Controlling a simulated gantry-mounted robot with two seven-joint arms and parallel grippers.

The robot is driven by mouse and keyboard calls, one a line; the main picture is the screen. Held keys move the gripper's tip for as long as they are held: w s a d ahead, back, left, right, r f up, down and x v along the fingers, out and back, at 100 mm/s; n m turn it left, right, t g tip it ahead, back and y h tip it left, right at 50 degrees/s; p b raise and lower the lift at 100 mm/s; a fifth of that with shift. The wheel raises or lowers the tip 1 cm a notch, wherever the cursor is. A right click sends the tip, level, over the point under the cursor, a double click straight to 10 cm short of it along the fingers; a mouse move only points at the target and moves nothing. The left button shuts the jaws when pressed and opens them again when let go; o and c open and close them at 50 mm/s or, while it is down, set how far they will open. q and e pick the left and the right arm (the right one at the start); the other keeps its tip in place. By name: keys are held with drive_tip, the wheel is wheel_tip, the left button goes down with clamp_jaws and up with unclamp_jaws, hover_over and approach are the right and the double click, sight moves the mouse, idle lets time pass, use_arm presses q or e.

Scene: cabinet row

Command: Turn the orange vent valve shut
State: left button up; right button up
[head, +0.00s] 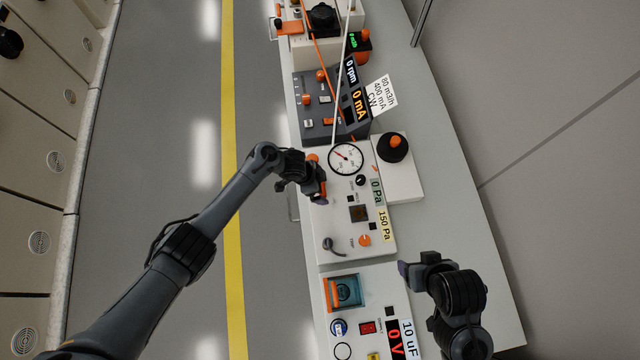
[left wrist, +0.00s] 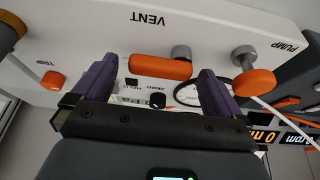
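The orange vent valve (left wrist: 160,67) is a bar-shaped handle on a grey stem, on the side of a white panel under the printed word VENT. In the left wrist view it lies across the space between the purple fingertips of my left gripper (left wrist: 157,68), with a gap on each side. The gripper is open. In the head view my left gripper (head: 318,182) is at the left side of the white gauge unit (head: 326,228) and mostly hides the valve. My right gripper (head: 416,266) is over the bench's lower right; its finger opening is unclear.
A second orange handle (left wrist: 255,82), marked PUMP, is close to the right finger. The unit carries a round gauge (head: 346,159) and an orange knob (head: 365,240). A black knob on a white box (head: 403,183) stands to the right. A thin white line crosses above the gauge.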

use_arm(q)
drive_tip(key=shift+r, duration=0.1)
drive_tip(key=w+p+v, duration=0.1)
drive_tip(key=p+v, duration=0.1)
drive_tip(key=v, duration=0.8)
drive_tip(key=shift+s+a+r+p, duration=0.2)
drive_tip(key=shift+s+r+p, duration=0.1)
drive_tip(key=shift+s+p, duration=0.15)
drive_tip(key=shift+s+d, duration=0.1)
drive_tip(key=s+a+r+n+t+y, duration=0.1)
drive_tip(key=s+a+r+n, duration=0.35)
drive_tip(key=s, duration=0.35)
drive_tip(key=s+a+r+n+t+y, duration=0.1)
drive_tip(key=s+a+r+n+y, duration=0.15)
drive_tip(key=s+a+n, duration=0.4)
drive_tip(key=s+a+r+n+t+y, duration=0.1)
drive_tip(key=s+a+r+n, duration=0.25)
drive_tip(key=s, duration=0.55)
wheel_tip(320, 180, up, 14)
drive_tip(key=p, duration=1.3)
drive_tip(key=shift+a+m+p, duration=0.2)
drive_tip(key=shift+m+p, duration=0.1)
drive_tip(key=shift+m, duration=0.15)
